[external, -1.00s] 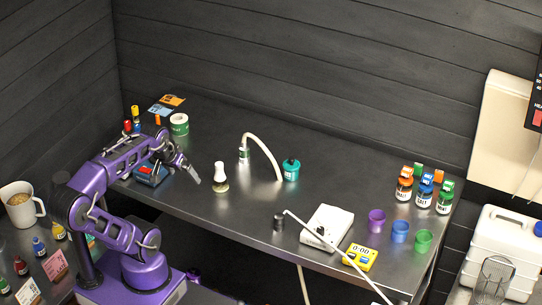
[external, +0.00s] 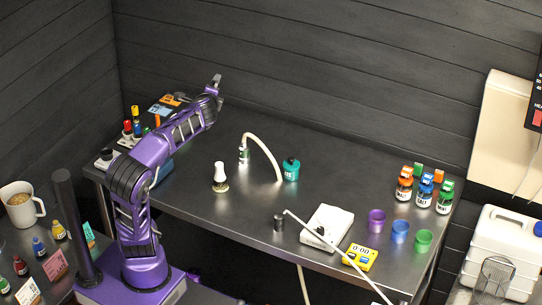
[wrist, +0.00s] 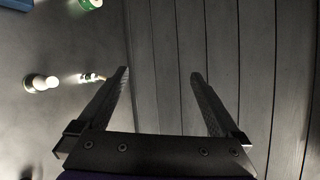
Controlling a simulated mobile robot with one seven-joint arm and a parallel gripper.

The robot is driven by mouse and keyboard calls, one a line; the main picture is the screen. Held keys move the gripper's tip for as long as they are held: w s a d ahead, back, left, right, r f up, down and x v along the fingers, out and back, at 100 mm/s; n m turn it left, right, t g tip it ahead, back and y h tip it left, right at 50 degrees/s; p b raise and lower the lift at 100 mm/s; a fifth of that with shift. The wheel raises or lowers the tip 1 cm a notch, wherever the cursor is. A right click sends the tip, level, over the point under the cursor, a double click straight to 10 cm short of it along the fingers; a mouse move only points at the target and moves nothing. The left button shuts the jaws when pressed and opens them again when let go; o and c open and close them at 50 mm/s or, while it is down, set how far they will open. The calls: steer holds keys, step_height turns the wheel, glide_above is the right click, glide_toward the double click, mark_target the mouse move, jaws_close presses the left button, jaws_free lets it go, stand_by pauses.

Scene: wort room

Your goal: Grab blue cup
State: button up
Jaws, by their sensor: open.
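The blue cup (external: 400,232) stands upright near the right front of the metal table, between a purple cup (external: 376,221) and a green cup (external: 423,241). My gripper (external: 216,80) is raised over the far left part of the table, well away from the cups. In the wrist view my gripper (wrist: 160,75) shows two fingers spread apart with nothing between them. The blue cup is not in the wrist view.
A yellow timer (external: 360,257) and a white scale (external: 327,229) are left of the cups. Several lidded bottles (external: 425,190) stand behind them. A teal bottle (external: 291,169), a curved hose (external: 262,144) and a white-topped brush (external: 220,176) stand mid-table. A dark plank wall (external: 330,70) is behind.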

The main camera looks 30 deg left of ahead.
steer(key=w+d+m+h, duration=0.9)
steer(key=w+d+m, duration=0.55)
steer(key=m, duration=1.05)
steer(key=s+d+r+m+h, duration=0.1)
steer(key=s+d+r+h, duration=0.15)
steer(key=d+r, duration=0.2)
steer(key=n+g+y+b, duration=0.1)
steer(key=n+b, duration=0.4)
glide_toward(396, 232)
steer(key=w+a+r, duration=0.6)
steer(key=a, duration=0.1)
steer(key=shift+m+t+y, duration=0.45)
steer(key=shift+m+t, duration=0.15)
steer(key=s+d+f, duration=0.1)
steer(key=s+d, duration=0.1)
steer(key=s, duration=0.1)
steer(key=s+d+f+b, duration=0.1)
steer(key=s+d+f, duration=0.1)
steer(key=s, duration=0.1)
steer(key=s+d+f, duration=0.2)
steer(key=s, duration=0.2)
steer(key=shift+f, duration=0.1)
steer(key=x, duration=1.1)
steer(key=b+x, duration=0.1)
steer(key=x, duration=0.5)
steer(key=shift+d+f, duration=0.1)
steer(key=shift+d, duration=0.25)
steer(key=c, duration=1.4)
